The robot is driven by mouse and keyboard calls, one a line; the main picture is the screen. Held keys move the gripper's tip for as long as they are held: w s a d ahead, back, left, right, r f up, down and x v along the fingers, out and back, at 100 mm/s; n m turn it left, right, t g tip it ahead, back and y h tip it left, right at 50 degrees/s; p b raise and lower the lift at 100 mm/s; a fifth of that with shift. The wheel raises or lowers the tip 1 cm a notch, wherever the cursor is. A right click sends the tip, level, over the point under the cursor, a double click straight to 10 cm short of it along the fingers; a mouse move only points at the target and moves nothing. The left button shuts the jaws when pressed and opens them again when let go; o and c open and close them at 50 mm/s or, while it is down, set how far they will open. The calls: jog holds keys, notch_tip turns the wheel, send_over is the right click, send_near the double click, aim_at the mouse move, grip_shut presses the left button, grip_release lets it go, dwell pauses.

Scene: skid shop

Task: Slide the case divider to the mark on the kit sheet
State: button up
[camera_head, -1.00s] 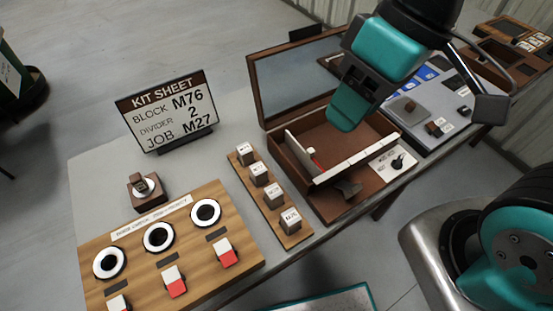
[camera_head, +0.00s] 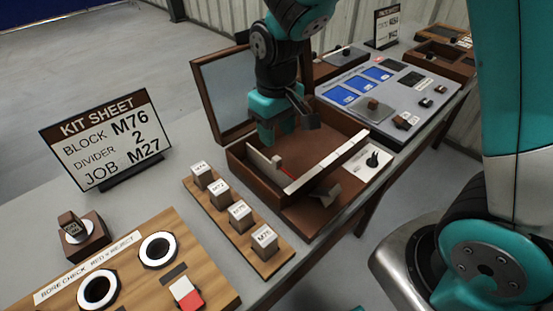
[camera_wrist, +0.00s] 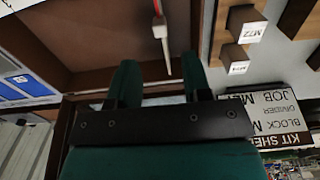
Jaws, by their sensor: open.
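The open wooden case (camera_head: 240,181) stands on the table, its lid raised at the back. The case divider (camera_head: 262,163), a pale thin panel with a red mark, stands near the case's left end. It also shows edge-on in the wrist view (camera_wrist: 159,26). A pale strip with marks (camera_head: 328,162) runs along the case's front edge; its marks are too small to read. My gripper (camera_head: 277,138) is over the back left of the case, open and empty. In the wrist view its fingers (camera_wrist: 158,75) lie either side of the divider's line; contact cannot be told. The kit sheet (camera_head: 107,137) reads block M76, divider 2, job M27.
A wooden rack of several labelled blocks (camera_head: 250,252) stands left of the case. A small plate with a black knob (camera_head: 373,159) is at its right. A grey panel with blue screens (camera_head: 400,92) lies behind right. The raised lid (camera_head: 221,95) borders my gripper.

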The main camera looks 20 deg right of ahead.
aim_at(277, 158)
notch_tip(277, 158, down, 9)
jog(key=shift+r, duration=0.2)
grip_shut()
